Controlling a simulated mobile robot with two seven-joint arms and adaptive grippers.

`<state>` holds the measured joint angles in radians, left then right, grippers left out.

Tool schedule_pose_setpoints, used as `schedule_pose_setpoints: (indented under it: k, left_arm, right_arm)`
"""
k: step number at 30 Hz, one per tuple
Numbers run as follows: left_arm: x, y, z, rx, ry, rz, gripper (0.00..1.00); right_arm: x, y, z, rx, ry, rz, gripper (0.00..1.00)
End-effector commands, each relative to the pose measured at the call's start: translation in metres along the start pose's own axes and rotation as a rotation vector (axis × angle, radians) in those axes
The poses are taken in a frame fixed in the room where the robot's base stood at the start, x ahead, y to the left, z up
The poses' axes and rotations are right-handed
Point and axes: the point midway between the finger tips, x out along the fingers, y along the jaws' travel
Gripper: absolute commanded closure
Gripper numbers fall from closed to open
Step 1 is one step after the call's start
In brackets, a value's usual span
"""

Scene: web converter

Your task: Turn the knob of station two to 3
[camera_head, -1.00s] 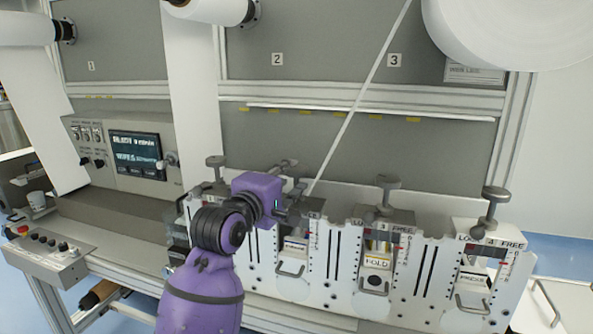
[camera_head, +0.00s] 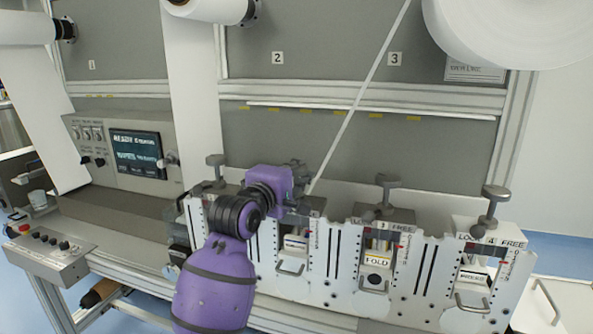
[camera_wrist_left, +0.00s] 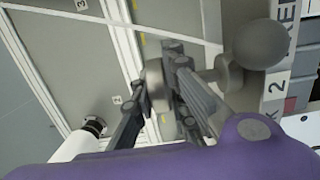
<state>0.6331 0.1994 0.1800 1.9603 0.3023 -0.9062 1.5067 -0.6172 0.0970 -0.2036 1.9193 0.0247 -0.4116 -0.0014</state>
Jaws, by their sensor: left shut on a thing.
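The grey knob (camera_wrist_left: 155,85) of station two shows in the left wrist view, with its round disc between my left gripper's fingers (camera_wrist_left: 160,90). A "2" label plate is at the right of that view. In the head view my purple left gripper (camera_head: 300,197) is over station two (camera_head: 292,245), hiding most of its knob. The gripper is shut on the knob. The knob's scale reading cannot be made out. My right gripper is not in view.
Station three's knob (camera_head: 386,185) and station four's knob (camera_head: 494,198) stand to the right. Station one's knob (camera_head: 215,165) is behind my left arm. A white strip (camera_head: 350,115) runs diagonally down behind the gripper. The panel screen (camera_head: 138,153) is at left.

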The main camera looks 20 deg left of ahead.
Motion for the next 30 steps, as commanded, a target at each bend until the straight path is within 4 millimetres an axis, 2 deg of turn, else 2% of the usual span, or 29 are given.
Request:
schedule_pose_setpoints:
  k: [8, 17, 30]
  left_arm:
    - [0.000, 0.000, -0.002, 0.004, -0.043, 0.000, 1.00]
    - [0.000, -0.001, -0.003, 0.005, -0.240, -0.003, 1.00]
    - [0.003, -0.006, -0.004, 0.002, -0.649, -0.005, 1.00]
  right_arm:
    - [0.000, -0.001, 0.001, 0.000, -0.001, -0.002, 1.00]
    - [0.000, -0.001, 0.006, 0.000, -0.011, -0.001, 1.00]
    - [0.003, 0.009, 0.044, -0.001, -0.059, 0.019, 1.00]
